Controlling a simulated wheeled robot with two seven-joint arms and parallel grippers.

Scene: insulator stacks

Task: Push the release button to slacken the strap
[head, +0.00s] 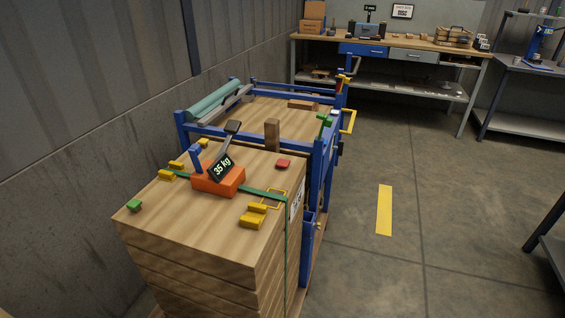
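An orange tensioning tool (215,183) sits on top of the wooden stack and shows a dark "35 kg" display (221,165). A dark-tipped lever (233,127) rises behind the display, and a blue upright part (196,156) stands at the tool's back left. A green strap (262,192) runs across the stack top through the tool's area and down the front right side. I cannot make out a button on the tool for certain. A small red block (283,163) lies on the wood to the right. Neither of my grippers is in view.
Yellow blocks (252,217) and a green block (134,205) sit near the edges of the wooden stack (190,235). A blue frame (310,180) stands behind and right. A workbench (400,45) is at the back. The floor to the right is clear.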

